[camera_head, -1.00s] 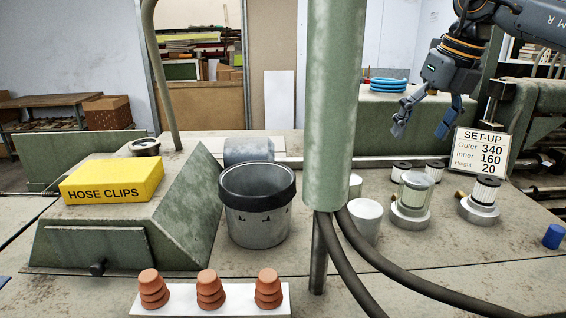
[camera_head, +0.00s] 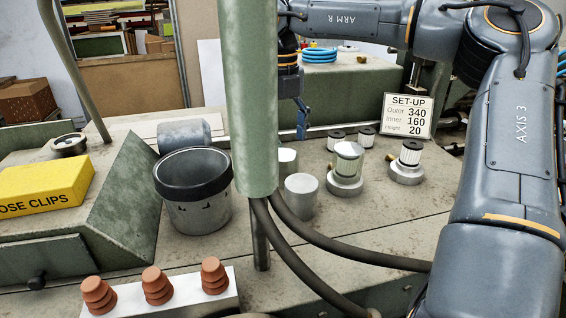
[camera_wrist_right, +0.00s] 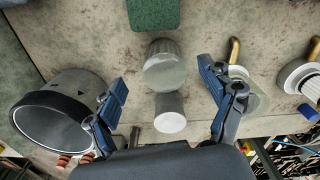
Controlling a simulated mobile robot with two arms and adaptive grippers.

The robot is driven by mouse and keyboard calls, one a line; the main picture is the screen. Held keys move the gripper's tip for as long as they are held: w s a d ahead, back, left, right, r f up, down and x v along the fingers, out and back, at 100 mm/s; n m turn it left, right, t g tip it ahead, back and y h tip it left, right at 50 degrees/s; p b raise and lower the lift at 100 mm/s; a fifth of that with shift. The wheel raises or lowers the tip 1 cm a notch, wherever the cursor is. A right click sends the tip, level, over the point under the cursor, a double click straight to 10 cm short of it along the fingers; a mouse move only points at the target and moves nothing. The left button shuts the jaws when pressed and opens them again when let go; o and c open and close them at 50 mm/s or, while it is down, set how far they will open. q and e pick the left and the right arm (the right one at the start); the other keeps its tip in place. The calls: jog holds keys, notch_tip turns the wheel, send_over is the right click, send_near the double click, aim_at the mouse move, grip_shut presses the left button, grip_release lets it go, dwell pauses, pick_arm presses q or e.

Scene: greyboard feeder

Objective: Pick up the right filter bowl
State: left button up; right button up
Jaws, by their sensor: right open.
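Two pale grey cup-shaped bowls stand on the bench right of the green column: a nearer one (camera_head: 301,197) and a farther one (camera_head: 287,161), partly hidden by the column. A clear bowl (camera_head: 348,160) covers a filter on a metal base; a filter to its right (camera_head: 410,153) is uncovered. I cannot tell which is the right filter bowl. My right gripper (camera_wrist_right: 162,78) is open and empty; its fingers spread either side of the grey bowls in the wrist view. In the head view one blue finger (camera_head: 303,120) shows behind the bowls; the rest is partly hidden. My left gripper is not in view.
The green column (camera_head: 250,100) and dark hoses (camera_head: 335,246) stand close to the bowls. A black-rimmed pot (camera_head: 195,208) is to the left. Spare filter cartridges (camera_head: 366,138) and a set-up sign (camera_head: 408,115) stand behind. Terracotta pots (camera_head: 157,290) sit in front.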

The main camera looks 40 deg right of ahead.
aim_at(283, 153)
jog(key=shift+s+f, duration=0.15)
jog(key=shift+f, duration=0.25)
jog(key=f, duration=0.1)
jog(key=f+p, duration=0.1)
jog(key=f, duration=0.1)
jog(key=shift+s+d+f+p, duration=0.1)
jog(key=shift+s+f+p, duration=0.2)
jog(key=shift+p, duration=0.1)
jog(key=shift+w+f, duration=0.1)
jog(key=shift+f, duration=0.35)
jog(key=shift+c, duration=0.2)
